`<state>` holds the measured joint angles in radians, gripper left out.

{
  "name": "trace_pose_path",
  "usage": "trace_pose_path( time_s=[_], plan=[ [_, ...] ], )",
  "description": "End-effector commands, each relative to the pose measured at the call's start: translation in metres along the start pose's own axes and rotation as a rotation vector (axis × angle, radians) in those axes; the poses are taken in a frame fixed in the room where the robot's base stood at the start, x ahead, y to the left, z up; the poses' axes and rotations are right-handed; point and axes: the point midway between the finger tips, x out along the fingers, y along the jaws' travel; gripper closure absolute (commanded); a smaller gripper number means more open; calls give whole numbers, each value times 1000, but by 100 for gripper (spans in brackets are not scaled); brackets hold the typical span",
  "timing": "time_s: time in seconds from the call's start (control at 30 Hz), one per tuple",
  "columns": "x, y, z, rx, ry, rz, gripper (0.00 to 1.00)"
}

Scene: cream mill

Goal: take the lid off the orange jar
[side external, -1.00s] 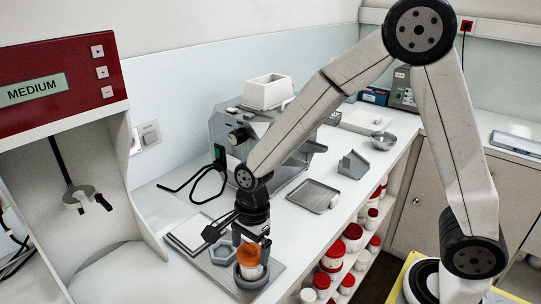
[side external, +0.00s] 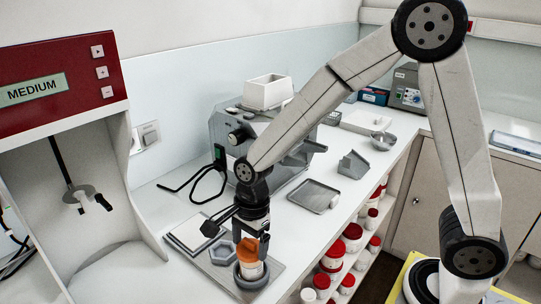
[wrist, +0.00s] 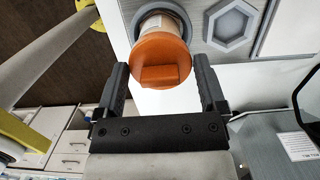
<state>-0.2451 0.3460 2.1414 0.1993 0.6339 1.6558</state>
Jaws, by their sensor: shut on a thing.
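The jar has a white body (side external: 252,269) and an orange lid (side external: 248,249) with a raised grip bar. The jar stands upright in a round grey holder (side external: 249,282) on a metal plate. My gripper (side external: 250,241) points down from above with one finger on each side of the lid, shut on it. In the wrist view the lid (wrist: 162,55) lies between my two black fingers (wrist: 160,64), and part of the labelled jar body (wrist: 168,18) shows beyond it. The lid sits over the jar; I cannot tell whether there is a gap between them.
A grey hexagonal holder (side external: 223,253) stands on the plate beside the jar and looks empty. A flat grey tray (side external: 314,196) and a grey bracket (side external: 353,163) lie farther back. Red-lidded jars (side external: 331,254) fill the shelves below the counter edge. A mixer with a red front (side external: 62,62) is at left.

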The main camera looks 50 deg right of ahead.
Motion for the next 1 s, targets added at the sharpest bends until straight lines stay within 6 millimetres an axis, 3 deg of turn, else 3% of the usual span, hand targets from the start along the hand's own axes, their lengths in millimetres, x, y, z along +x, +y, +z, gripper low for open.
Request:
trace_pose_path(
  time_s=[0.6,1.0],
  plan=[
    [-79,0,10,0,0,-2,64],
    [-87,0,10,1,1,0,64]
  ],
)
